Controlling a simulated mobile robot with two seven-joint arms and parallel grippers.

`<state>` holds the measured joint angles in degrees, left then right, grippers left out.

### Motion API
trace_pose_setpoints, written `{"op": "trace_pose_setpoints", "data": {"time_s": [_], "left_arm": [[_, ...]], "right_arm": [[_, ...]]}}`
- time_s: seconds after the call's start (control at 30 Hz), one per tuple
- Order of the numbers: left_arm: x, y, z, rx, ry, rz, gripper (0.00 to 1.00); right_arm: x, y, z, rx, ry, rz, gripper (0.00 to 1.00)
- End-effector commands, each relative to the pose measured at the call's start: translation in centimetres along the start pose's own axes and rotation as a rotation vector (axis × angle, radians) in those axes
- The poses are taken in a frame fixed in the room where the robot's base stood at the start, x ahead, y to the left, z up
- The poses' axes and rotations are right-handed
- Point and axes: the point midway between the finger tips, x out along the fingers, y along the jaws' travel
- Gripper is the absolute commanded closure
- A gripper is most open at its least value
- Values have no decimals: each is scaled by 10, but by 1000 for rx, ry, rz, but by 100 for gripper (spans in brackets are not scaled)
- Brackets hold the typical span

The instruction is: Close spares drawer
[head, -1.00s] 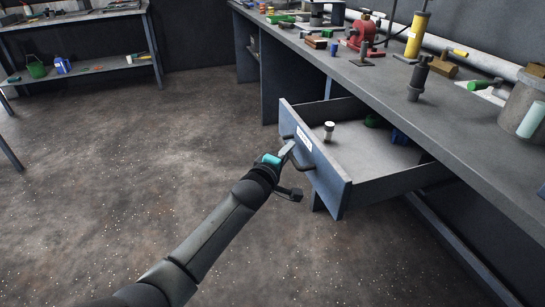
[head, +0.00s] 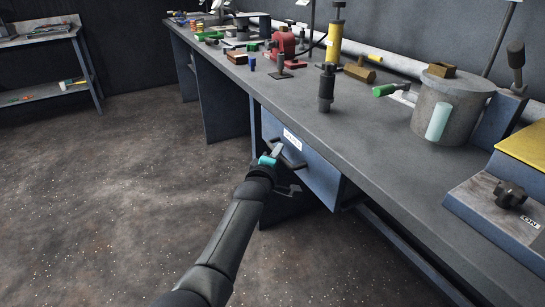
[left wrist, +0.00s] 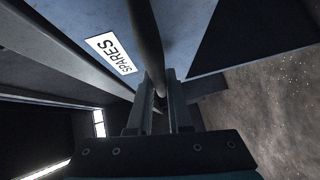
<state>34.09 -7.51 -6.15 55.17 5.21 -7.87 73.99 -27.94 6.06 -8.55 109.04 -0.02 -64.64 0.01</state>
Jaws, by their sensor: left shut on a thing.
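The spares drawer's blue front (head: 318,176) sits under the workbench's front edge in the head view, and its inside is hidden. Its white label (head: 292,139) reads SPARES in the left wrist view (left wrist: 110,53). The dark bar handle (left wrist: 146,42) crosses the drawer front beside the label. My left gripper (head: 274,154) is shut on the handle, and its fingers (left wrist: 159,98) show around the bar in the left wrist view. I cannot tell whether a small gap is left behind the drawer front. My right gripper is out of view.
The grey workbench (head: 330,130) carries a red device (head: 283,46), a yellow cylinder (head: 334,40), a grey pot (head: 450,108) and other tools. A shelf bench (head: 45,92) stands at the far left. The floor (head: 110,190) left of my arm is clear.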

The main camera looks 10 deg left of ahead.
Motion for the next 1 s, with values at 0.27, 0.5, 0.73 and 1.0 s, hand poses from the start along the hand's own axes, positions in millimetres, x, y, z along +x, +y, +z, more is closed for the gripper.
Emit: {"op": "trace_pose_setpoints", "data": {"time_s": [0.27,0.5,0.73,1.0], "left_arm": [[4,2,4,0,-1,2,100],[4,4,5,0,-3,3,100],[4,3,5,0,-2,3,66],[4,2,4,0,0,1,53]], "right_arm": [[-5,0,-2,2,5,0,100],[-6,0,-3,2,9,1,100],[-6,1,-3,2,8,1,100],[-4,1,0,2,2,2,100]]}}
